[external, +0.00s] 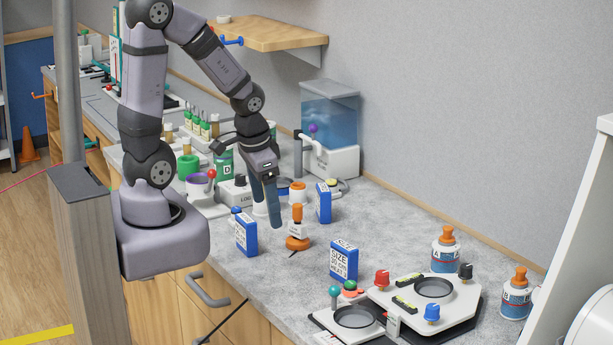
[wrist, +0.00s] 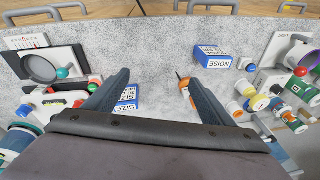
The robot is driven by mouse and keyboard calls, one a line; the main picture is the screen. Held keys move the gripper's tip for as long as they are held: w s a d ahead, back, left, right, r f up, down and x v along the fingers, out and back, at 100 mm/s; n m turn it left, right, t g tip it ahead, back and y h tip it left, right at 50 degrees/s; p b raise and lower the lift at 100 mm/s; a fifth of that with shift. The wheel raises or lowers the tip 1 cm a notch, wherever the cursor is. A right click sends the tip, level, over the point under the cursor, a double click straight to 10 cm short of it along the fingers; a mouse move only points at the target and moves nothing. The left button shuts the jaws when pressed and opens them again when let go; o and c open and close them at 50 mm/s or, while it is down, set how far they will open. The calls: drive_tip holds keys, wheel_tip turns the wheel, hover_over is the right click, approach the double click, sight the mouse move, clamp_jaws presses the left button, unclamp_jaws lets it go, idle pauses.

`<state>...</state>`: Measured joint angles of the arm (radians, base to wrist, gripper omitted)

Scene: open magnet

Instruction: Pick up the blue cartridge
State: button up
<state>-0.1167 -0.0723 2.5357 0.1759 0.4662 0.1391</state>
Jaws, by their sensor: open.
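Three blue box-shaped cartridges with white printed labels stand on the grey counter in the external view: one at the front left (external: 246,236), one farther back (external: 323,204) and one to the right (external: 343,262). The wrist view shows one labelled NOISE (wrist: 214,56) past the right finger. Another labelled SIZE (wrist: 128,97) is partly hidden by the left finger. My gripper (external: 268,212) is open, its fingers pointing down above the counter between the front-left and back cartridges. In the wrist view the gap between my fingertips (wrist: 158,80) holds no cartridge.
A white station with round dishes (external: 465,303) and two orange-capped bottles (external: 446,255) are at the right. A water tank (external: 330,115) and jars crowd the back left.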

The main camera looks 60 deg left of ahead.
drive_tip(key=w+a+r+m+t+b, duration=0.2)
drive_tip(key=w+a+m+t, duration=0.5)
drive_tip(key=w+a+m, duration=0.5)
drive_tip(key=n+t+h+b, duration=0.3)
drive_tip(key=t+h+b, duration=0.3)
drive_tip(key=t+b, duration=0.15)
hover_over(241, 232)
drive_tip(key=w, duration=0.1)
drive_tip(key=f, duration=0.5)
drive_tip(key=d+f, duration=0.1)
drive_tip(key=f, duration=0.2)
drive_tip(key=shift+w, duration=0.2)
drive_tip(key=s+f+n+y, duration=0.1)
drive_tip(key=f+n, duration=0.1)
drive_tip(key=n, duration=0.1)
drive_tip(key=s+a+f+n+y+b, duration=0.1)
drive_tip(key=s+f+n, duration=0.1)
drive_tip(key=f+n, duration=0.1)
drive_tip(key=s+f+n+t+y+b, duration=0.1)
drive_tip(key=f+n, duration=0.1)
drive_tip(key=shift+s+a+f+n, duration=0.15)
drive_tip(key=shift+a+f+n, duration=0.05)
drive_tip(key=shift+n, duration=0.2)
drive_tip(key=shift+s+f+n+y, duration=0.3)
drive_tip(key=shift+f+n+y, duration=0.15)
drive_tip(key=shift+n, duration=0.35)
drive_tip(key=shift+w+d+r+p, duration=0.1)
drive_tip(key=shift+w+p, duration=0.55)
drive_tip(key=shift+w, duration=1.85)
